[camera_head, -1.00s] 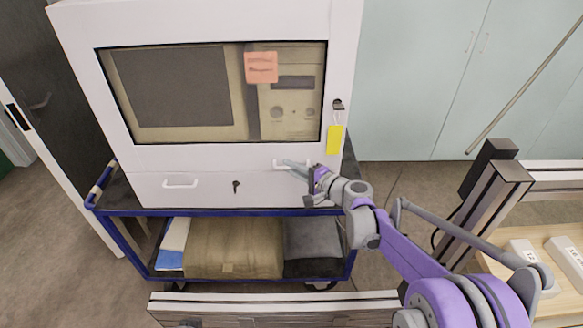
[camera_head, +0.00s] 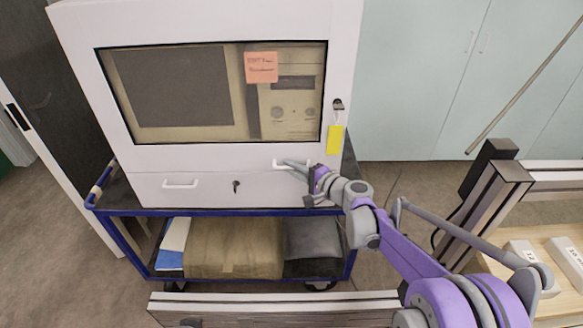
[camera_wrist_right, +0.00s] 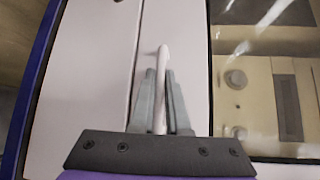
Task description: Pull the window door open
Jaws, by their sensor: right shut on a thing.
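The window door (camera_head: 225,155) is the white front panel of a cabinet, with a large dark-framed pane. It looks closed, flush with the cabinet front. Its white bar handle (camera_head: 277,165) sits low on the right, just above the seam over the lower drawer panel. My right gripper (camera_head: 290,164) is at this handle. In the right wrist view its two grey fingers (camera_wrist_right: 160,75) stand on either side of the handle (camera_wrist_right: 163,53) and are shut on it. The fingers hide part of the handle in the head view. My left gripper is not in view.
The lower drawer panel has its own handle (camera_head: 181,184) and a key. A yellow tag (camera_head: 334,140) hangs at the door's right. The cabinet stands on a blue-edged cart (camera_head: 230,212) holding a cardboard box (camera_head: 205,250). A wooden table (camera_head: 553,248) is at the right.

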